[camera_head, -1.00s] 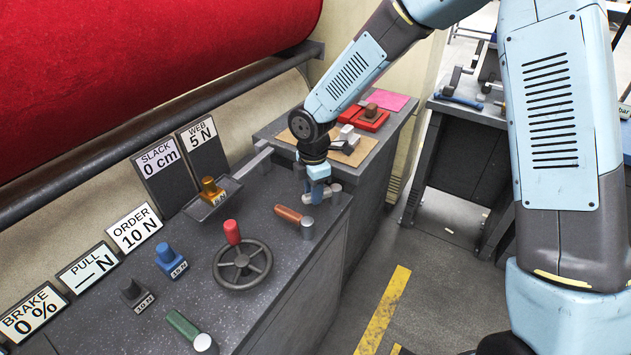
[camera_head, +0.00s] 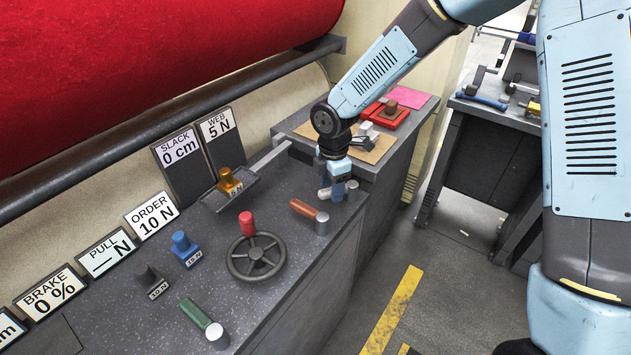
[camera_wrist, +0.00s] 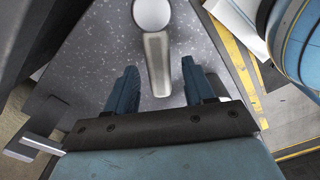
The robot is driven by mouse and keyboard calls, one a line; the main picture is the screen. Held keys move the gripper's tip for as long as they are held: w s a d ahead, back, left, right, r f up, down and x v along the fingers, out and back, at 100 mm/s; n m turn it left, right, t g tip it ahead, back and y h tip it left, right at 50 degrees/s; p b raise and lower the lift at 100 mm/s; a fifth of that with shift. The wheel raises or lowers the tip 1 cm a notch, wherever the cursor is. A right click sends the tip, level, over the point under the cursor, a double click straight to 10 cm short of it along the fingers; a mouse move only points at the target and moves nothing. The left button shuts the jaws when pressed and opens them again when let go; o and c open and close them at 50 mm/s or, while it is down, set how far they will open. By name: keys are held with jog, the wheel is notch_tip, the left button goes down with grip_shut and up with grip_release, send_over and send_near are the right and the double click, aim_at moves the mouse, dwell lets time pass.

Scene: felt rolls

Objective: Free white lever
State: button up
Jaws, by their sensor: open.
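The white lever (camera_head: 324,194) lies on the far end of the dark speckled bench top. In the wrist view its pale handle (camera_wrist: 157,62) runs from a round white cap (camera_wrist: 152,12) back between my fingers. My gripper (camera_head: 338,191) is open over the lever, pointing down, and hides part of it in the head view. In the wrist view the fingers of my gripper (camera_wrist: 159,70) stand apart, one on each side of the handle, with a gap on both sides. I cannot tell how far down beside the handle the fingertips reach.
An orange-brown lever (camera_head: 303,208) lies close in front of my gripper. A black handwheel with a red knob (camera_head: 247,223), a green lever (camera_head: 195,313) and weights are nearer. The red roll (camera_head: 150,70) hangs behind. A lower side bench (camera_head: 400,140) stands beyond.

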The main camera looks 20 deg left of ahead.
notch_tip(320, 180, up, 14)
jog(key=shift+f, duration=0.15)
dwell(0.6)
